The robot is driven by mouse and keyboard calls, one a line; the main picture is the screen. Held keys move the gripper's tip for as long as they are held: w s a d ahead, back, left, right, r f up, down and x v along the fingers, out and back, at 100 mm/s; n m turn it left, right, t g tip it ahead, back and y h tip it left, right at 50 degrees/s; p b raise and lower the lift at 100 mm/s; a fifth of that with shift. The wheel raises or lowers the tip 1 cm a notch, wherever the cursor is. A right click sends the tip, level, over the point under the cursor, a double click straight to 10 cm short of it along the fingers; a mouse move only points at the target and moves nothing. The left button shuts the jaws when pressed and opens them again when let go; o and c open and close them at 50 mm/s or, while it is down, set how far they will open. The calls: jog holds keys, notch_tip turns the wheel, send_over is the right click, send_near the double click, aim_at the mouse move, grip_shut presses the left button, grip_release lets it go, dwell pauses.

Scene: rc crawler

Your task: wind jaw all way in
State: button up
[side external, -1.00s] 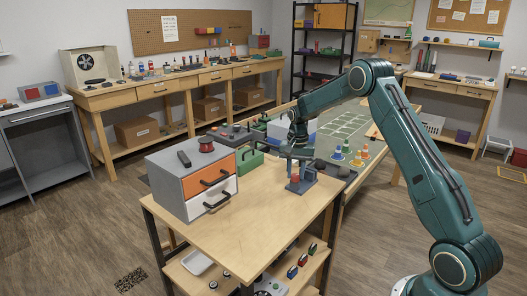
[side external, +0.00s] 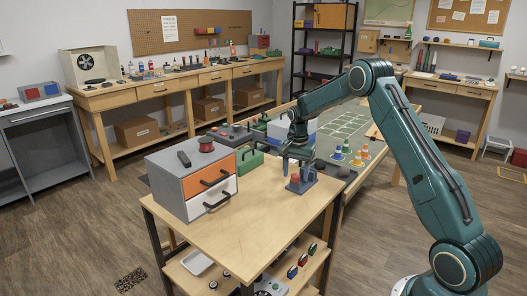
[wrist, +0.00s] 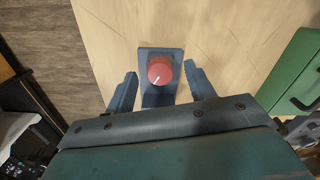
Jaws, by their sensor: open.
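A small blue-grey vise-like fixture (side external: 301,185) stands on the wooden table, with a red knob (side external: 295,178) on it. My gripper (side external: 298,168) is over the fixture, pointing down. In the wrist view my gripper (wrist: 160,84) is open, one finger on each side of the fixture, with gaps to the knob. I cannot make out the jaw's position.
A grey cabinet (side external: 172,188) with orange and white drawers stands left on the table. A green toolbox (side external: 250,162) is behind, near the gripper; its green side shows at the right of the wrist view (wrist: 292,75). Small cones (side external: 357,158) stand right. The front tabletop is clear.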

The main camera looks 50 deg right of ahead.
aim_at(296, 175)
jog(key=shift+r, duration=0.2)
jog(key=shift+r, duration=2.8)
